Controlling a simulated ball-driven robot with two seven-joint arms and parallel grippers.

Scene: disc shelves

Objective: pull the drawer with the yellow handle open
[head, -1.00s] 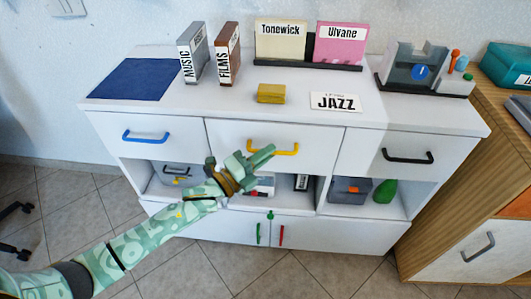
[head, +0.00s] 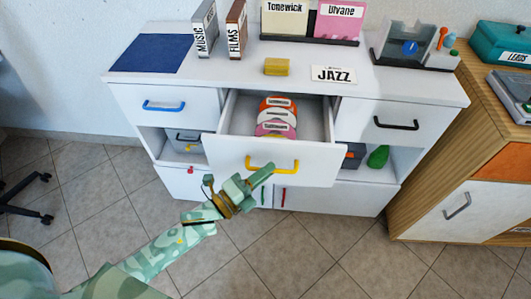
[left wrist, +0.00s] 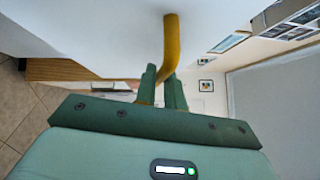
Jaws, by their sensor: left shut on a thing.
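The middle drawer (head: 225,157) of the white cabinet stands open. Discs with orange, white and pink labels (head: 277,116) lie inside it. Its yellow handle (head: 290,167) is on the drawer front. In the left wrist view the yellow handle (left wrist: 171,45) runs down between the two green fingers (left wrist: 164,88). The fingers hide part of the handle. My right gripper is in neither view.
The blue-handled drawer (head: 165,105) and black-handled drawer (head: 396,123) beside it are shut. On the top are a yellow block (head: 277,67), a JAZZ card (head: 333,74) and a blue mat (head: 150,53). A wooden cabinet (head: 470,140) stands at the right. The tiled floor in front is clear.

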